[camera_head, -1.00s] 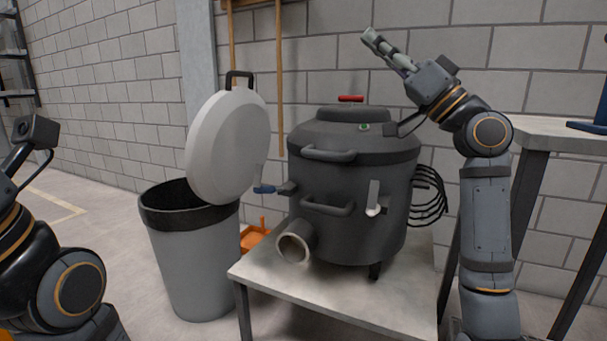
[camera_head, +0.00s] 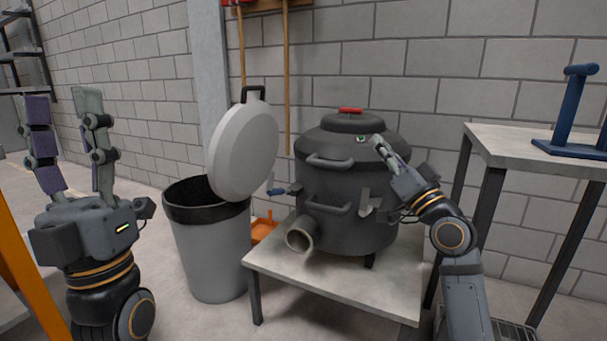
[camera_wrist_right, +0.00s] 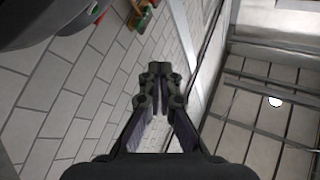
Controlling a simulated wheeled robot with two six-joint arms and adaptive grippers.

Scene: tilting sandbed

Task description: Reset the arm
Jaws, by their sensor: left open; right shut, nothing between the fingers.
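My left gripper (camera_head: 62,100) stands upright at the left of the head view, its two fingers spread apart with nothing between them. My right gripper (camera_head: 378,141) is shut and empty. In the head view it points up and left in front of the dark grey lidded vessel (camera_head: 335,181); I cannot tell whether it touches the vessel. In the right wrist view the right gripper's fingertips (camera_wrist_right: 160,72) meet, with wall and floor behind them. The vessel has a red-handled lid (camera_head: 350,111), side handles and a round spout (camera_head: 300,236).
The vessel stands on a low light-topped table (camera_head: 395,290). Left of it is a grey bin (camera_head: 212,258) with its round lid (camera_head: 243,150) tilted up. A higher table (camera_head: 510,145) with a blue stand (camera_head: 565,110) is at the right. An orange post (camera_head: 28,275) is at lower left.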

